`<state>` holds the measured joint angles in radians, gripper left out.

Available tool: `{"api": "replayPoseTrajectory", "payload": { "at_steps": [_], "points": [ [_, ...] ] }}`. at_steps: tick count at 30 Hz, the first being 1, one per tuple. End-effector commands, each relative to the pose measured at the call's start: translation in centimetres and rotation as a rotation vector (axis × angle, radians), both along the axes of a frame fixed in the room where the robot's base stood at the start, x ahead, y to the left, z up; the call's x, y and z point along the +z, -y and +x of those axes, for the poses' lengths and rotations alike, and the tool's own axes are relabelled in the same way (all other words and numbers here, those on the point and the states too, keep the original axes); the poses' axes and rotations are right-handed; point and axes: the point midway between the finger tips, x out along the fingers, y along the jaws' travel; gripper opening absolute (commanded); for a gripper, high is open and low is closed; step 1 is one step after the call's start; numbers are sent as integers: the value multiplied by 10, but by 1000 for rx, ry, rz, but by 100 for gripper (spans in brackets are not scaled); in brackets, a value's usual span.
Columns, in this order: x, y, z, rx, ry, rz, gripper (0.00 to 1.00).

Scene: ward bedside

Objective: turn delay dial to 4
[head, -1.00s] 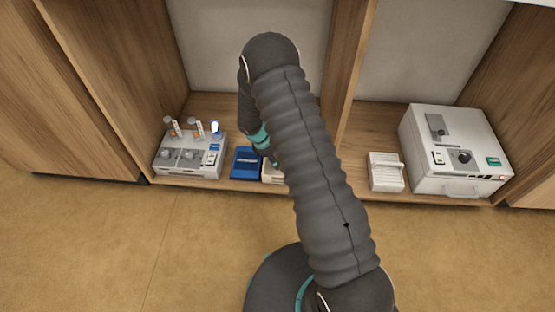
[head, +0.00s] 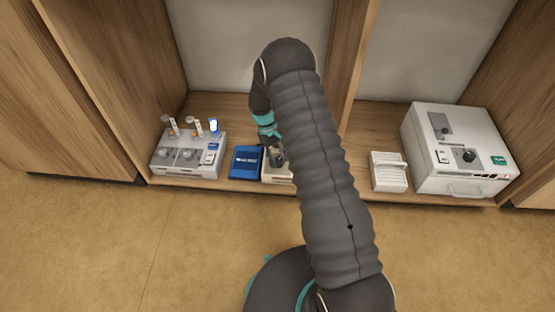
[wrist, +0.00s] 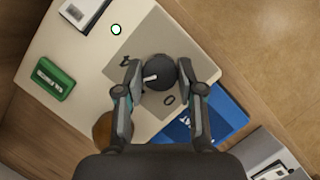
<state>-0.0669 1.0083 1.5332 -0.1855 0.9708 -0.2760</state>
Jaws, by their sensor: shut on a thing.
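The delay dial is a round black knob (wrist: 161,73) with a white pointer, on a grey panel (wrist: 150,40) of a beige device (wrist: 65,45). In the wrist view the pointer is toward the lower left, between a printed 4 and a printed 0. Other marks around the dial are hidden or not readable. My gripper (wrist: 160,72) is shut on the dial, one finger on each side. In the head view the beige device (head: 272,178) is partly hidden behind my arm, with my gripper (head: 277,158) over it.
A blue box (head: 245,161) stands close left of the device. Further left is a grey unit (head: 188,170) with two vials and a lit lamp. To the right are a white ribbed block (head: 388,172) and a large white box (head: 460,130) with a knob. Wooden shelf walls flank them.

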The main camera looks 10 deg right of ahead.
Motion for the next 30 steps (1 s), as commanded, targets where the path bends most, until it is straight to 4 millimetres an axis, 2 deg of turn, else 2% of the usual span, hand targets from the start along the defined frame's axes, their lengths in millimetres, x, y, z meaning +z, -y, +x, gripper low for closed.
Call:
{"api": "replayPoseTrajectory", "payload": {
  "at_steps": [6,15,30],
  "points": [
    [-2,1,0,-201,-1,1,3],
    [-1,2,-1,-413,-3,0,3],
    [-1,3,-1,-545,-4,-1,3]
  ]
}}
